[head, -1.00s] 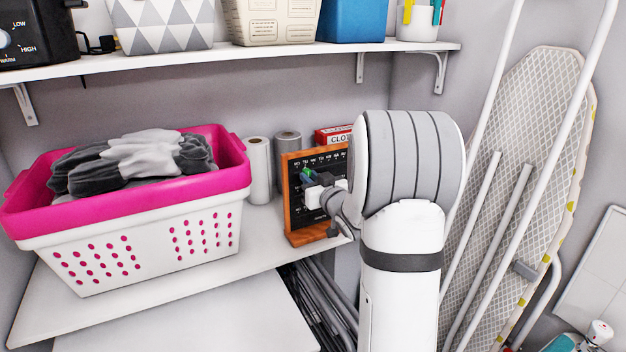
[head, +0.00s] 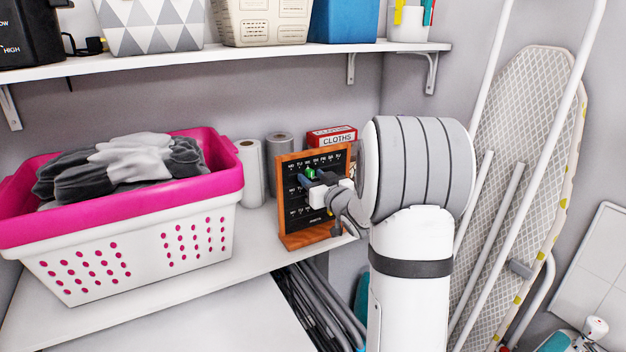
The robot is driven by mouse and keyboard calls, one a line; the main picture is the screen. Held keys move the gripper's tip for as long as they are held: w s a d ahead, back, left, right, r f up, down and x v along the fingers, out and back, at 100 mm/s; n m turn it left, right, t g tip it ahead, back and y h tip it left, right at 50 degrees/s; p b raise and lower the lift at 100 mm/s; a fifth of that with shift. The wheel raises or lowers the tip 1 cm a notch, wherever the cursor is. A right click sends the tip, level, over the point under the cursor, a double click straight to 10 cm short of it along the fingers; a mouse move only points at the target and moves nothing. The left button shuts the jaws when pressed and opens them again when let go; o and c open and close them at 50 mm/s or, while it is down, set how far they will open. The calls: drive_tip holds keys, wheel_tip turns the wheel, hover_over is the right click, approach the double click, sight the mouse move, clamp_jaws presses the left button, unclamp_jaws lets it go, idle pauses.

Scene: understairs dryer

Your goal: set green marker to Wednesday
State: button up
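A wood-framed black calendar board (head: 286,220) stands on the shelf, with a row of day letters along its top. The green marker (head: 311,173) is a small green piece on the board's upper part, below the day letters. I cannot read for certain which day it sits under. My gripper (head: 315,179) is at the board's face, with its dark fingertips right at the green marker. The fingers and wrist cover part of the board's middle and right side. Whether the fingers are closed on the marker or only beside it is too small to tell.
A pink and white laundry basket (head: 130,240) stands left of the board. Paper rolls (head: 250,172) and a red cloths box (head: 332,136) are behind it. An upper shelf (head: 220,56) runs above. An ironing board (head: 525,150) leans at right.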

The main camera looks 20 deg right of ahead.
drive_tip(key=shift+s, duration=0.15)
drive_tip(key=s+b, duration=0.1)
drive_tip(key=s, duration=0.6)
drive_tip(key=shift+s+d, duration=0.2)
drive_tip(key=shift+d, duration=0.2)
drive_tip(key=shift+a, duration=0.1)
drive_tip(key=s+a+f+g, duration=0.3)
drive_tip(key=s+a+g, duration=0.2)
drive_tip(key=s, duration=0.4)
drive_tip(key=s+a+f+g+h, duration=0.1)
drive_tip(key=s+a+g, duration=0.4)
drive_tip(key=s, duration=0.5)
drive_tip(key=s+a+f+m+g, duration=0.1)
drive_tip(key=s+a+f+g, duration=0.3)
drive_tip(key=s+a, duration=0.3)
drive_tip(key=s+g, duration=0.1)
drive_tip(key=s, duration=0.1)
drive_tip(key=shift+s+f+h, duration=0.3)
drive_tip(key=shift+s+h, duration=0.05)
drive_tip(key=shift+h, duration=0.05)
